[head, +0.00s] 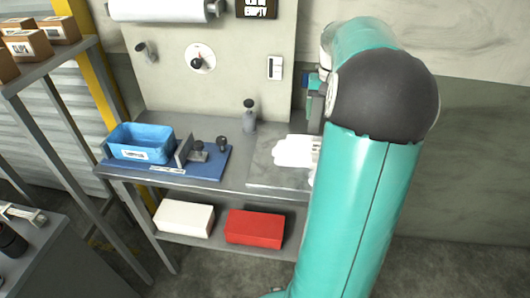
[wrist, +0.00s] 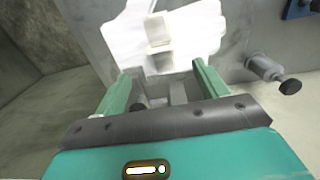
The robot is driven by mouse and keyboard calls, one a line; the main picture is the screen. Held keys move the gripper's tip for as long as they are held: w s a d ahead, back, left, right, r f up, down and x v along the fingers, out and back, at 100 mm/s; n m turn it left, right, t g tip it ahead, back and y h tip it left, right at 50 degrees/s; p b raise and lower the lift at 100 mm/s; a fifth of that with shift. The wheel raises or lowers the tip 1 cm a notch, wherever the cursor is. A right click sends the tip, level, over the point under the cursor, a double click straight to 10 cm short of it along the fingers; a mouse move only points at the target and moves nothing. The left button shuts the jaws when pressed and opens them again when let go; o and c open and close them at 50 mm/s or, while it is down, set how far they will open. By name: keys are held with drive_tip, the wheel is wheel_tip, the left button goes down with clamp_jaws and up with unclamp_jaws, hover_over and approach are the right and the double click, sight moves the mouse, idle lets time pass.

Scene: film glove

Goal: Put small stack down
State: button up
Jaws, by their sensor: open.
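A white, glove-shaped flat stack (head: 294,151) lies on the grey worktop, on a paler square area, beside my arm in the head view. In the wrist view the white stack (wrist: 195,28) fills the top middle, with a small pale block-like piece (wrist: 158,32) standing out over it. My gripper (wrist: 160,82) is open, its two green fingers spread apart, with the white stack beyond the fingertips. Whether the fingers touch it I cannot tell. In the head view my arm hides most of the gripper and the stack's right end.
A blue bin (head: 140,143) and a blue board with a dark fixture (head: 190,152) stand on the left of the worktop (head: 240,182). A grey bottle (head: 249,116) stands at the back; it shows in the wrist view too (wrist: 264,68). White (head: 184,218) and red (head: 255,228) boxes sit below.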

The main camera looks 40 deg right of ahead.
drive_tip(key=w+a+r+n+t+h, duration=0.1)
drive_tip(key=a+r+n, duration=0.1)
drive_tip(key=a, duration=0.9)
drive_tip(key=w+a+r+n+t+h, duration=0.1)
drive_tip(key=w+a+r+n, duration=0.15)
drive_tip(key=a, duration=0.75)
drive_tip(key=s+a+f+n+t+y, duration=0.1)
drive_tip(key=s+a, duration=0.4)
drive_tip(key=a, duration=0.5)
drive_tip(key=s+a+f+n+t+y, duration=0.1)
drive_tip(key=s+a+n, duration=0.3)
drive_tip(key=a, duration=0.6)
drive_tip(key=shift+s+a+f+t, duration=0.2)
drive_tip(key=shift+s+f+t, duration=0.25)
drive_tip(key=shift+s+t, duration=0.5)
drive_tip(key=shift+s, duration=0.15)
